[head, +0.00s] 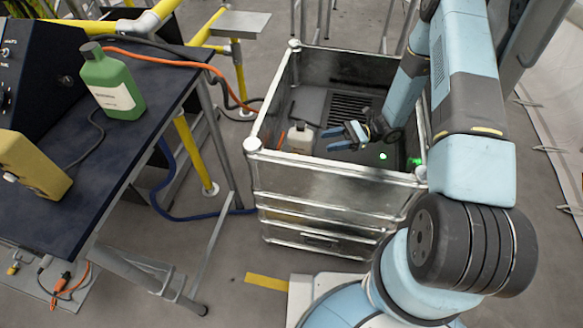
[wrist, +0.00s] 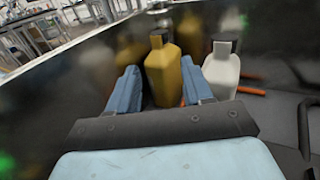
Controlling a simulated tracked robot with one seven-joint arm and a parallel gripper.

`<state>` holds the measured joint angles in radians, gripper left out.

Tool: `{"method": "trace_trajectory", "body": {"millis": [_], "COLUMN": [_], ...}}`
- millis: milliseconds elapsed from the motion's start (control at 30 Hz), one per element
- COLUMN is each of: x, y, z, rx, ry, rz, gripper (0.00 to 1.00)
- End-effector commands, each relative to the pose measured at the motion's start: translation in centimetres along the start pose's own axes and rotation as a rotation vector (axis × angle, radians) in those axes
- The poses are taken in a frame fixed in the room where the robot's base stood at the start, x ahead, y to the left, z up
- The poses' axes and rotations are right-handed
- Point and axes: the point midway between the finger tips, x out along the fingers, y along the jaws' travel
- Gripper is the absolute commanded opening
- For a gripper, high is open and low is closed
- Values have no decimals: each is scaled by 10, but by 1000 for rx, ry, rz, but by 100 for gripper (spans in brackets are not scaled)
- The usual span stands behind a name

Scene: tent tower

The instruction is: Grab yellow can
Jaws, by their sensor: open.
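A yellow can (wrist: 163,75) with a dark cap stands upright inside the metal crate in the wrist view, between the two blue fingers of my gripper (wrist: 160,85). The fingers are open, one on each side of it; I cannot tell whether either touches it. In the head view my gripper (head: 337,137) is low inside the crate, and I cannot make out this can there. A white bottle (wrist: 222,70) with a dark cap stands just right of the can; in the head view it is near the crate's left side (head: 300,138).
The metal crate's walls (head: 330,185) surround my gripper closely. A dark table (head: 140,70) on the left holds a green bottle (head: 112,82) and a yellow object (head: 35,163) at its edge. An orange cable (head: 170,58) crosses the table. Yellowish reflections show on the crate wall.

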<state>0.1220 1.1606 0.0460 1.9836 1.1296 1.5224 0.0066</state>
Motion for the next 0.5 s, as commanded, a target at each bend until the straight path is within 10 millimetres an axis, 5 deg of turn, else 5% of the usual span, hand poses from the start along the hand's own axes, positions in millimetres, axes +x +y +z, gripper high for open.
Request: {"method": "trace_trajectory", "body": {"millis": [167,500], "x": [12,69], "y": [0,1], "z": [-4,-3], "rx": [11,10], "ry": [-12,-10], "rz": [-5,-3], "gripper": [50,50]}}
